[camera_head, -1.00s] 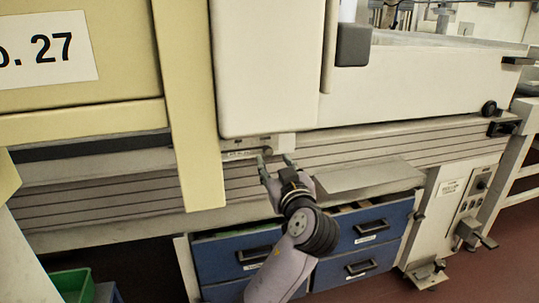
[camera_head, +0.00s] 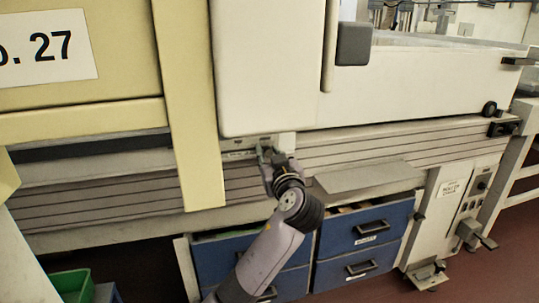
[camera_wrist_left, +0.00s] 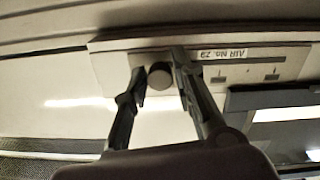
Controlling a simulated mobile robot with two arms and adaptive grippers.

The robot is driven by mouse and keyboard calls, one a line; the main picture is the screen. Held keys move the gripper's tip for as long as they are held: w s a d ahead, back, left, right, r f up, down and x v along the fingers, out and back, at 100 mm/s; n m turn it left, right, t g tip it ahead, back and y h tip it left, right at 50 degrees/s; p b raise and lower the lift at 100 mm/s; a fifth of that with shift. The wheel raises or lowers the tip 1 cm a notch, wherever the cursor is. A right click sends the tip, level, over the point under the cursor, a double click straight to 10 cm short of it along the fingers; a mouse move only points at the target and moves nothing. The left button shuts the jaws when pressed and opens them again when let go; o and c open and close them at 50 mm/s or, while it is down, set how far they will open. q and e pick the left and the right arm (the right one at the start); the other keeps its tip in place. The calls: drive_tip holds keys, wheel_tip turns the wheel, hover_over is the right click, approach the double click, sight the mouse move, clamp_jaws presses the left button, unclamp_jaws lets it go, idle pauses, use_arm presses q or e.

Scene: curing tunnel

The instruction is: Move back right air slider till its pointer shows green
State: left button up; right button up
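The air slider's round knob (camera_wrist_left: 160,76) stands out from a pale strip panel (camera_wrist_left: 118,66) with a printed label (camera_wrist_left: 223,53) seen upside down in the left wrist view. My left gripper (camera_wrist_left: 158,68) has one finger on each side of the knob, close against it. In the head view my left gripper (camera_head: 270,156) is at the slider panel (camera_head: 238,142), below the white cover. The panel has slots with small dark marks; no green pointer reading can be made out. My right gripper is not in view.
A cream post (camera_head: 190,100) stands left of the slider, and a white cover (camera_head: 270,65) hangs above it. A grey plate (camera_head: 370,176) juts out to the right. Blue drawers (camera_head: 365,225) are below, a green bin (camera_head: 72,284) at lower left.

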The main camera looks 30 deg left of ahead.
use_arm(q)
clamp_jaws()
idle(0.3)
drive_tip(key=shift+s+a, duration=1)
drive_tip(key=shift+s, duration=0.25)
drive_tip(key=shift+s+a, duration=0.15)
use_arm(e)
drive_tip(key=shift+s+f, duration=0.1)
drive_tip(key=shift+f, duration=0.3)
use_arm(q)
drive_tip(key=shift+o, duration=2.3)
unclamp_jaws()
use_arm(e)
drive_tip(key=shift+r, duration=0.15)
